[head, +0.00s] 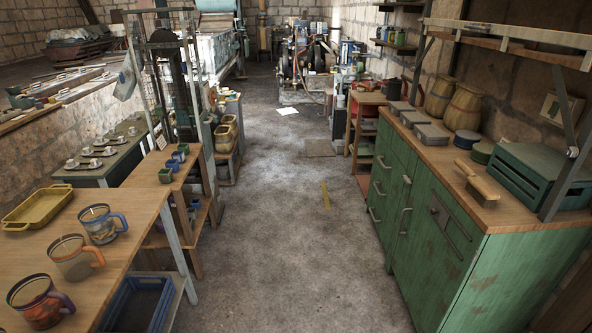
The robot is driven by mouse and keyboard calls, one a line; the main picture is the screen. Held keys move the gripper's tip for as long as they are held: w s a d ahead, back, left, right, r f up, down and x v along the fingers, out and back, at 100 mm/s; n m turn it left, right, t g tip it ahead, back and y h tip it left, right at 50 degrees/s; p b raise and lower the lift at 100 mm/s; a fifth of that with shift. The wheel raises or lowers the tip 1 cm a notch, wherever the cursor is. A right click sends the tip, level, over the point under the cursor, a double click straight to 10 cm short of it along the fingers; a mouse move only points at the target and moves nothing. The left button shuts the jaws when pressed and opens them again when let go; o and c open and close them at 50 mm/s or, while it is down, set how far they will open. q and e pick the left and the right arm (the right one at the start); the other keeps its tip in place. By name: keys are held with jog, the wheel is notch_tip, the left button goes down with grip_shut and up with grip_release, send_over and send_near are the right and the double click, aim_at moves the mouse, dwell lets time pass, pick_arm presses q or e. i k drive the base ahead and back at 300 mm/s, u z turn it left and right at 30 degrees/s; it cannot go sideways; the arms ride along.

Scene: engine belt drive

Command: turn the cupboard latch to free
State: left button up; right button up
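A green cupboard (475,285) with worn, rusty paint stands on the right under a wooden top. Several pale bar handles, including an upright handle (405,222), show on its front. A small dark fitting (434,211) sits on the front farther right, at a rectangular panel. It may be the latch, but it is too small for me to tell, and its turn position cannot be read. Neither of my grippers is in view.
A wooden table (130,240) on the left holds mugs and a yellow tray (38,206). Bare concrete floor (290,240) lies between table and cupboard. On the cupboard top are a teal crate (540,175), a wooden-handled tool (477,180) and jars (465,106).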

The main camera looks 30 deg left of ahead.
aim_at(408, 180)
jog(key=u, duration=1.7)
jog(key=i, duration=0.45)
jog(key=z, duration=1.7)
jog(key=k, duration=0.45)
jog(key=u, duration=0.65)
jog(key=i, duration=1.75)
jog(key=z, duration=1.2)
jog(key=i, duration=0.85)
jog(key=z, duration=0.85)
